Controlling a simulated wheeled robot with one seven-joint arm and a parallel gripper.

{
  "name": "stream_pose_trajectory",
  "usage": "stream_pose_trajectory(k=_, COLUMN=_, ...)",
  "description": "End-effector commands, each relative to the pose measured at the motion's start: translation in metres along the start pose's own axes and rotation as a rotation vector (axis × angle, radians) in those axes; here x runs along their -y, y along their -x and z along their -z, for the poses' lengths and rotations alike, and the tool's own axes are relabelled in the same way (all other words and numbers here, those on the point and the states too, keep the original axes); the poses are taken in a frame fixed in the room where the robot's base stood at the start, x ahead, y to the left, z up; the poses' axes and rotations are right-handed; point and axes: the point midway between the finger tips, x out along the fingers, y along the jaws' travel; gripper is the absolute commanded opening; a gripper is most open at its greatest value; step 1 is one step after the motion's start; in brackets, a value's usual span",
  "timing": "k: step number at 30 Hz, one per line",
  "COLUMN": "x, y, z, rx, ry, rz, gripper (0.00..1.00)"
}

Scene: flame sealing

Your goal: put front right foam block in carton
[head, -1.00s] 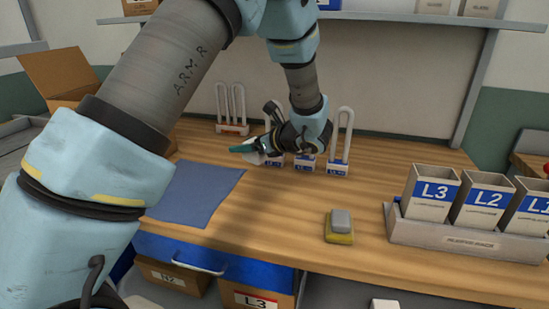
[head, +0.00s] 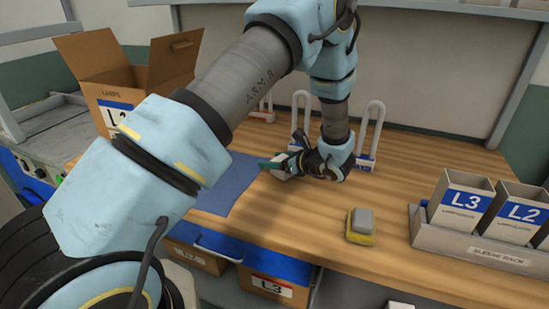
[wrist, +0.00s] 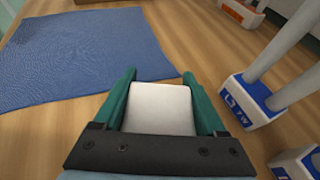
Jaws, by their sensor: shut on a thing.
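My gripper (wrist: 158,80) is shut on a pale, square-faced block (wrist: 158,108), likely the foam block, between its two teal fingers. In the head view, my gripper (head: 280,168) is low over the table near the right edge of the blue mat, with a bit of the pale block showing. I cannot tell whether the block touches the table. The open cardboard carton (head: 121,95), with raised flaps and a blue-and-white label, is at the left; my arm hides part of it, and its inside is not visible.
The blue mat (wrist: 70,60) lies left of the gripper. White U-shaped lamps (head: 372,130) stand close on its right. A grey-and-yellow block (head: 361,225) sits on the open wood of the table (head: 310,225). A sleeve rack (head: 475,255) is at the right.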

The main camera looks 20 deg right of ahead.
Motion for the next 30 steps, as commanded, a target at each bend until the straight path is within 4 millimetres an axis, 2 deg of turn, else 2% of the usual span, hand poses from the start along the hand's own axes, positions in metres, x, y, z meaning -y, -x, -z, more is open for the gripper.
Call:
stream_pose_trajectory(k=11, x=0.0005, y=-0.0017, z=0.005, rx=0.0, ry=0.0, rz=0.001, gripper=0.22)
stream_pose_trajectory(k=12, x=0.0006, y=-0.0016, z=0.0051, rx=0.0, ry=0.0, rz=0.002, gripper=0.75)
stream_pose_trajectory(k=19, x=0.0005, y=-0.0013, z=0.0039, rx=-0.001, ry=0.0, rz=0.001, gripper=1.0)
stream_pose_trajectory(k=30, x=0.0011, y=0.0044, z=0.0012, rx=-0.001, ry=0.0, rz=0.003, gripper=1.0)
